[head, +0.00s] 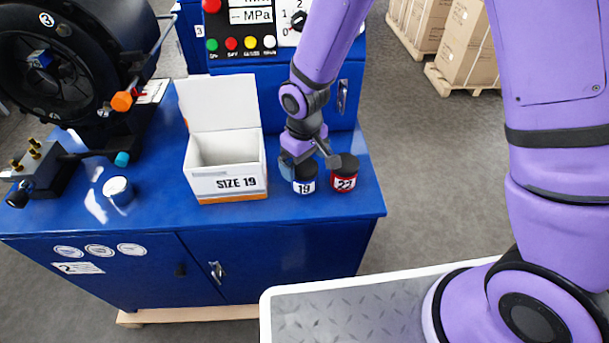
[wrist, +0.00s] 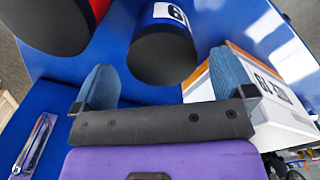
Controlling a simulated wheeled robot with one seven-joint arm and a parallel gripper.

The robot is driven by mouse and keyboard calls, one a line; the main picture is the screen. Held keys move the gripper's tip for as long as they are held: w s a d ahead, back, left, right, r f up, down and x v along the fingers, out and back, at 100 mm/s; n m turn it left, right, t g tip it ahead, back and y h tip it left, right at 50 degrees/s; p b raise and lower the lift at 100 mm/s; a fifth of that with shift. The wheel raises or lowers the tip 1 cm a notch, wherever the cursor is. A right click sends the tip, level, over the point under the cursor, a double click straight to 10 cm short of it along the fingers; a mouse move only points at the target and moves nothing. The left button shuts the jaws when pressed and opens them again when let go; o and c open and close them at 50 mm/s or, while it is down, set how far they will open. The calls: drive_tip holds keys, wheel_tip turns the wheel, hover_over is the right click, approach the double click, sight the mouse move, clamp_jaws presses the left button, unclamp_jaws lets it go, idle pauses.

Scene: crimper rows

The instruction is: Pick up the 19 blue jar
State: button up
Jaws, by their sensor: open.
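The 19 blue jar (head: 304,180) stands upright on the blue cabinet top, with a dark lid and a white label reading 19. It also shows in the wrist view (wrist: 163,50), ahead of the fingertips and roughly between their lines. My gripper (head: 311,158) is above and close to the jar in the head view, and hides part of its lid. In the wrist view my gripper (wrist: 160,85) has its two blue-grey fingers spread apart with nothing between them. I cannot tell whether a finger touches the jar.
A red jar labelled 22 (head: 344,178) stands close to the right of the blue jar. An open white box marked SIZE 19 (head: 228,184) stands to its left. A control panel (head: 252,30) is behind. A round white-topped item (head: 117,189) sits farther left.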

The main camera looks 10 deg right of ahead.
sight(304, 183)
drive_tip(key=shift+s+f, duration=0.1)
drive_tip(key=shift+f, duration=2.1)
drive_tip(key=c, duration=1.4)
